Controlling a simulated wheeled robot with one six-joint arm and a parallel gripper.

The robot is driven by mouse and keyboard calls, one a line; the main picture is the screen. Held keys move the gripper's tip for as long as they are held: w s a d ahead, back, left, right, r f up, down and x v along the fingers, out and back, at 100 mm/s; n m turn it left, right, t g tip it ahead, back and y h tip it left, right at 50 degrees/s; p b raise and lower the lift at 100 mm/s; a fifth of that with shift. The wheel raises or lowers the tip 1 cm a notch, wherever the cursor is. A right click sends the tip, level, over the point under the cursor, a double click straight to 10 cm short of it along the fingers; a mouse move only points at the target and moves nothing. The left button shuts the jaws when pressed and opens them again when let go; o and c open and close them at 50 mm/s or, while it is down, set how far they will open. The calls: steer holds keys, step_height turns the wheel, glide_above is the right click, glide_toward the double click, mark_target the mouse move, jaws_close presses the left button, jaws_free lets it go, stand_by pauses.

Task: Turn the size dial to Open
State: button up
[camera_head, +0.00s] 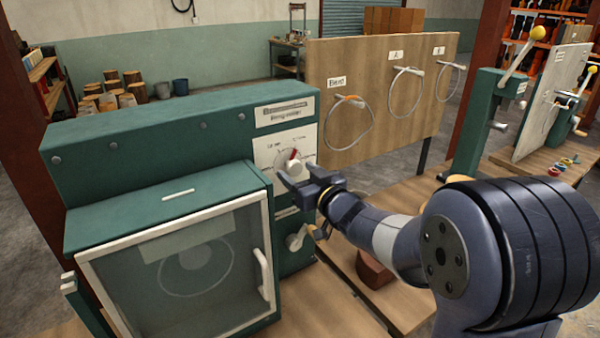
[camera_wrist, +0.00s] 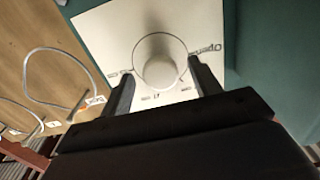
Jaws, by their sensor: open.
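The size dial (camera_head: 290,160) is a pale round knob with a red mark towards its upper right. It sits on a white plate on the green ring-sizer machine. In the wrist view the dial (camera_wrist: 160,66) shows between and just beyond the two fingertips (camera_wrist: 161,80), one on each side. I cannot tell whether either finger touches it.
Below, a clear-fronted door (camera_head: 180,270) with a white handle (camera_head: 263,274) is shut. A small lever (camera_head: 297,238) sits under my gripper. A wooden board (camera_head: 350,75) with several hanging wire loops stands behind to the right. The wooden bench (camera_head: 325,298) has bare room in front.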

steer(key=shift+c, duration=0.4)
steer(key=c, duration=0.9)
